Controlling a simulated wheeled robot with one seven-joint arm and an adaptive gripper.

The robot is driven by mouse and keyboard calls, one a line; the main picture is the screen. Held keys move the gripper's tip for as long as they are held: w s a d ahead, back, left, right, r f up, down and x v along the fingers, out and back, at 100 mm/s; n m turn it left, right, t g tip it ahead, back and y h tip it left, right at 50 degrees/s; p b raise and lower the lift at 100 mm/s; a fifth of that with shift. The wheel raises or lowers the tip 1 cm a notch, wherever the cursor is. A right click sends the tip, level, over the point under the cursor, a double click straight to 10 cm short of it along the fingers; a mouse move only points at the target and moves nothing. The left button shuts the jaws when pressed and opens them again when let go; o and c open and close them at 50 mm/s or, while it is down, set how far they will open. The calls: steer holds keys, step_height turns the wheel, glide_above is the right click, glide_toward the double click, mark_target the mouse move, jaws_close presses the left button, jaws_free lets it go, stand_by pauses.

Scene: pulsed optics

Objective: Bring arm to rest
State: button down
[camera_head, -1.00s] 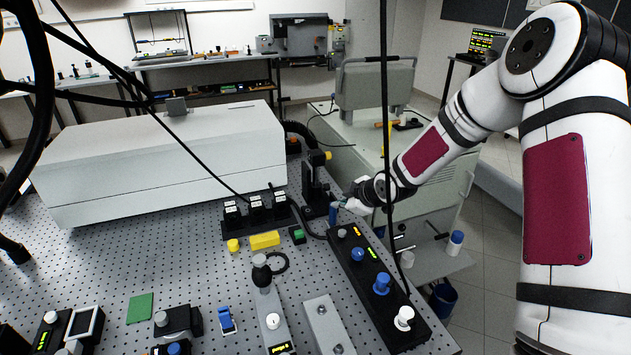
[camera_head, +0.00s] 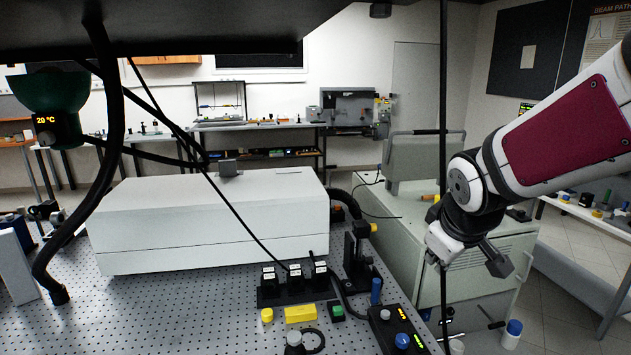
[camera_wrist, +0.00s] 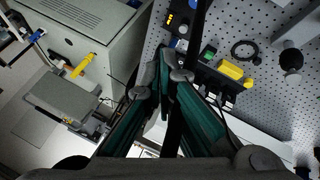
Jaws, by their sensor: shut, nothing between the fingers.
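My arm reaches in from the right edge of the head view, bent at the wrist. My gripper (camera_head: 498,262) hangs in the air in front of the grey cabinet, to the right of the perforated optical table. In the wrist view the two green-sided fingers of my gripper (camera_wrist: 166,72) come together at their tips, shut with nothing between them. A thin dark vertical pole or cable (camera_head: 443,150) passes just left of my wrist in the head view. Whether it touches the arm cannot be told.
The optical table (camera_head: 200,300) bears a long white box (camera_head: 210,220), a black switch panel (camera_head: 400,338), a yellow block (camera_head: 300,313) and several mounts. The grey cabinet (camera_head: 480,270) stands behind my gripper. A blue-capped bottle (camera_head: 512,333) is low at right.

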steer(key=s+a+r+m, duration=0.1)
steer(key=s+r+m, duration=0.1)
steer(key=s, duration=0.8)
steer(key=s+a+r+m+y+b, duration=0.1)
steer(key=s+m, duration=0.3)
steer(key=s, duration=0.6)
steer(key=shift+a+r+g, duration=0.35)
steer(key=shift+g, duration=0.05)
